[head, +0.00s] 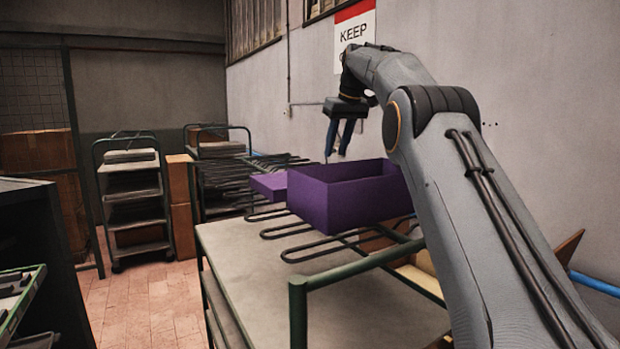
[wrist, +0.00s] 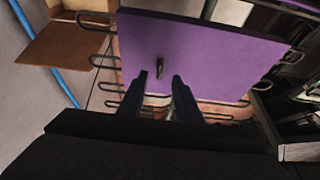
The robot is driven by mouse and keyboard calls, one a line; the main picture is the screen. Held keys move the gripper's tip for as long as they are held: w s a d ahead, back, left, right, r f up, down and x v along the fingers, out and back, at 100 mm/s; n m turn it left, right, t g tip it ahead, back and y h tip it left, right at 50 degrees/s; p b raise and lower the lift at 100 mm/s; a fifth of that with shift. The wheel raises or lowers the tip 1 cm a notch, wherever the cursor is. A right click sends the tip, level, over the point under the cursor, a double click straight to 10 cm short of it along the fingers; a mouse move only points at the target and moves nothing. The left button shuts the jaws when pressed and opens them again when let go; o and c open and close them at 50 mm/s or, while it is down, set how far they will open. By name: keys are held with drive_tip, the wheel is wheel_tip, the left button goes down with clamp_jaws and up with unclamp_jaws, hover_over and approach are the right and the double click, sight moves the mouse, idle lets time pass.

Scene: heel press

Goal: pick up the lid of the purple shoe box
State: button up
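The purple shoe box (head: 335,208) stands open-topped on the rack in the head view. Its purple lid (head: 268,186) lies apart from it, behind and to the left, partly hidden by the box. My gripper (head: 336,157) points down above the far side of the box. In the wrist view the gripper (wrist: 160,76) has its two fingers apart, with nothing between them and the knob just past the tips.
The rack's looped metal bars (head: 318,248) run under the box, beside a grey worktop (head: 255,270). A green rail (head: 350,268) crosses in front. A trolley (head: 133,195) stands at the left on the tiled floor. The wall (head: 290,100) is close behind my gripper.

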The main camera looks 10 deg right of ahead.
drive_tip(key=shift+p+x, duration=1.3)
drive_tip(key=shift+x, duration=1.45)
drive_tip(key=shift+r, duration=0.1)
clamp_jaws()
